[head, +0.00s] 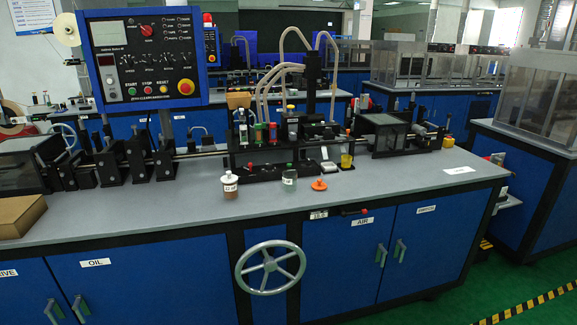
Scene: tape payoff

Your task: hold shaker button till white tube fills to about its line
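A row of small upright tubes stands in the black fixture at the middle of the bench in the head view. I cannot tell which is the white tube, and no fill level or line can be read. The control panel (146,61) has START, STOP and RESET buttons and a red emergency button (186,87). I cannot make out a button marked for the shaker. Neither gripper is in view.
On the grey benchtop (400,178) stand a white-capped brown bottle (229,186), a clear bottle (289,178), an orange cap (319,184) and a yellow cup (346,161). A cardboard box (20,215) lies at the left. A handwheel (270,267) juts from the front.

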